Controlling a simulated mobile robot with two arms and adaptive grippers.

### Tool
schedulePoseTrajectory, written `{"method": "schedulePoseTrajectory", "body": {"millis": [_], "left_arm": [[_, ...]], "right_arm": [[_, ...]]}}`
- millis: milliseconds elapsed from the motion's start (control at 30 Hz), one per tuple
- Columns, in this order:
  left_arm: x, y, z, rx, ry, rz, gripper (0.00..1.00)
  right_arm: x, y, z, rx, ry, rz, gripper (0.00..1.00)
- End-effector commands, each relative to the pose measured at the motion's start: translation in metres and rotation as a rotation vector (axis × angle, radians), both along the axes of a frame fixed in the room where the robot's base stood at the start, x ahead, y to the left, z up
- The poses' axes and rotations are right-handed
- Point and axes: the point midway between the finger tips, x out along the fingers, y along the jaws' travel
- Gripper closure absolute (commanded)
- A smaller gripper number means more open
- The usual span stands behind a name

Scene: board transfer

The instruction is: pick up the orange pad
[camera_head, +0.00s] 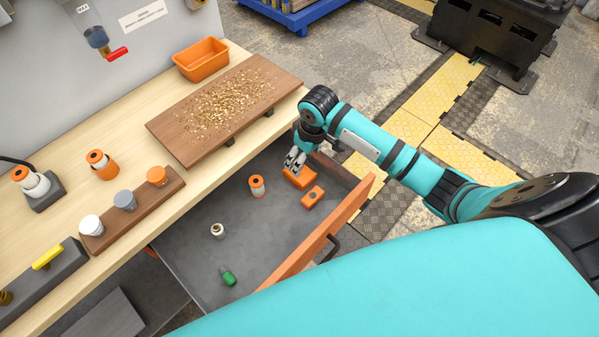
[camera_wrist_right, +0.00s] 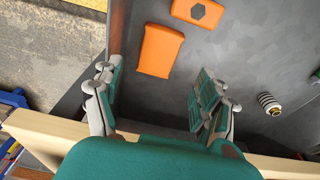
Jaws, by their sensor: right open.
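A plain orange pad (camera_head: 299,179) lies flat on the grey floor of the open drawer. It also shows in the right wrist view (camera_wrist_right: 160,50). My right gripper (camera_head: 294,160) is above the drawer, close to the pad, and covers part of its edge in the head view. In the right wrist view the gripper (camera_wrist_right: 157,88) has its fingers wide apart with nothing between them, and the pad lies beyond the fingertips. A second orange piece (camera_head: 312,196) with a dark hexagon lies beside the pad. My left gripper is not in view.
The drawer's orange front panel (camera_head: 320,235) stands up at its outer side. The drawer also holds an orange-and-white cylinder (camera_head: 257,186), a small white-rimmed piece (camera_head: 217,230) and a green piece (camera_head: 228,278). A wooden board (camera_head: 225,105) with chips lies on the bench above.

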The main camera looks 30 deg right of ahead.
Motion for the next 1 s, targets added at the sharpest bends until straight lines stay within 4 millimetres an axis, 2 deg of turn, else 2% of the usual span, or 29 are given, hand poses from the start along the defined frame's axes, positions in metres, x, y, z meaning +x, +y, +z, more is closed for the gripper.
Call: {"method": "schedulePoseTrajectory", "body": {"millis": [100,200,400,467,700,1000], "left_arm": [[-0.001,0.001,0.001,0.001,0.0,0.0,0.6],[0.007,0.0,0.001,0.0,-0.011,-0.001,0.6],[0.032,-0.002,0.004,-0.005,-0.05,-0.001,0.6],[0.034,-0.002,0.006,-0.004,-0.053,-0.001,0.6],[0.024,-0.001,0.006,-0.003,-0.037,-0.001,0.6],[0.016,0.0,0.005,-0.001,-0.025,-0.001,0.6]], "right_arm": [[0.003,0.002,-0.023,0.0,0.002,0.0,0.26],[0.005,0.002,-0.035,0.001,0.001,-0.001,0.26],[0.007,0.003,-0.046,0.001,0.001,-0.001,0.26],[0.009,0.003,-0.053,0.001,0.001,0.0,0.26],[0.015,0.005,-0.086,-0.001,0.002,0.0,0.26],[0.016,0.005,-0.093,-0.001,-0.001,0.001,0.26]]}}
